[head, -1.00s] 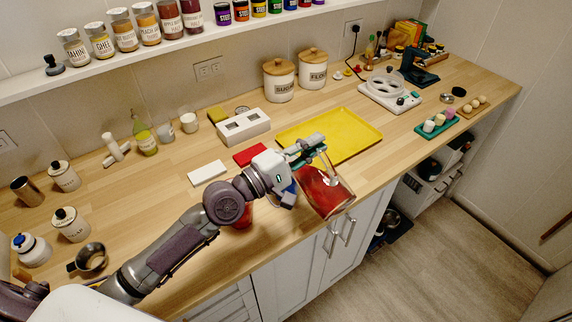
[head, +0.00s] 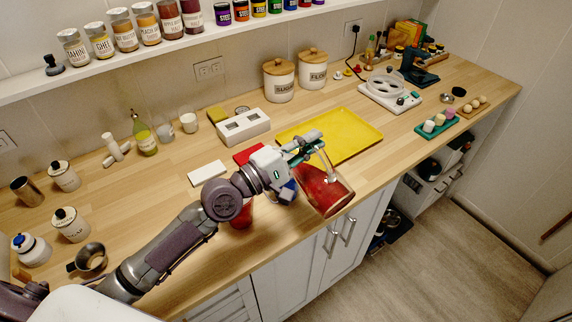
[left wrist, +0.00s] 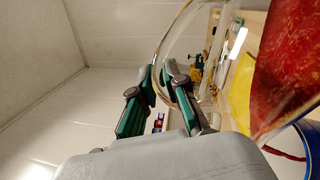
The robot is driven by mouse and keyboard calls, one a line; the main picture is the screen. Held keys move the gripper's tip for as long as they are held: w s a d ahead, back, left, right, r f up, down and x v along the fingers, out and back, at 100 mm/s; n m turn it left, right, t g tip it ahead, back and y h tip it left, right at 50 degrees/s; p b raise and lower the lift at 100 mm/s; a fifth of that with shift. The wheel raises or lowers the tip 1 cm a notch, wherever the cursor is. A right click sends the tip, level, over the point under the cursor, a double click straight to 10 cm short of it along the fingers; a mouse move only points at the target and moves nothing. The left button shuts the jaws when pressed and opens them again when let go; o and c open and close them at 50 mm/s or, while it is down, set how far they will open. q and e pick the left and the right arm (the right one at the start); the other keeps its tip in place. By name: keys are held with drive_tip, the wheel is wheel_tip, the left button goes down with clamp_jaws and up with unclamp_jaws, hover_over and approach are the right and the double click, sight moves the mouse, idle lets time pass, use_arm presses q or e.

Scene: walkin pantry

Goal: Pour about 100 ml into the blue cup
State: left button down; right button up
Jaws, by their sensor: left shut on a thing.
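My left gripper (head: 312,143) is shut on the handle of a clear pitcher (head: 325,192) with red contents. The pitcher is tilted above the counter's front edge. In the left wrist view, my left gripper (left wrist: 164,88) is around the clear curved handle, and the pitcher (left wrist: 285,65) slopes down toward the blue cup (left wrist: 312,132) at the right edge. In the head view the blue cup (head: 289,190) is mostly hidden behind my gripper and the pitcher. My right gripper is out of view.
A red cup (head: 243,216) is partly hidden behind my left arm. A yellow tray (head: 350,127), a white block (head: 207,172) and a white two-window box (head: 243,126) lie behind. Canisters, jars and a scale stand farther back. The counter's front edge is below the pitcher.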

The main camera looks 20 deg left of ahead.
sight(327, 173)
use_arm(q)
drive_tip(key=shift+r, duration=0.15)
drive_tip(key=shift+s+d, duration=0.1)
drive_tip(key=d+f+m, duration=0.1)
drive_tip(key=s+d+f+m+b, duration=0.1)
drive_tip(key=s+d+m, duration=0.1)
drive_tip(key=m, duration=0.1)
drive_tip(key=shift+s+d+f+g+h, duration=0.2)
drive_tip(key=shift+f+g+h, duration=0.1)
drive_tip(key=shift+f+h, duration=0.1)
drive_tip(key=shift+s+d+f+m+b, duration=0.15)
drive_tip(key=shift+d+f+m+b, duration=0.15)
drive_tip(key=shift+m, duration=0.25)
drive_tip(key=shift+s+d+f+m+b, duration=0.1)
drive_tip(key=shift+f+m+b, duration=0.1)
drive_tip(key=shift+f+m, duration=0.25)
idle(0.9)
drive_tip(key=shift+s+d+f+m+g+b, duration=0.25)
drive_tip(key=shift+d+f+m+g+b, duration=0.15)
drive_tip(key=shift+f+m, duration=0.3)
drive_tip(key=s+d+f+m+g+p, duration=0.1)
drive_tip(key=s+d+f+m, duration=0.3)
drive_tip(key=m, duration=0.5)
drive_tip(key=shift+s+d+f+m+g+p, duration=0.2)
drive_tip(key=shift+d+f+m+g+p, duration=0.1)
drive_tip(key=shift+d+f+p, duration=0.65)
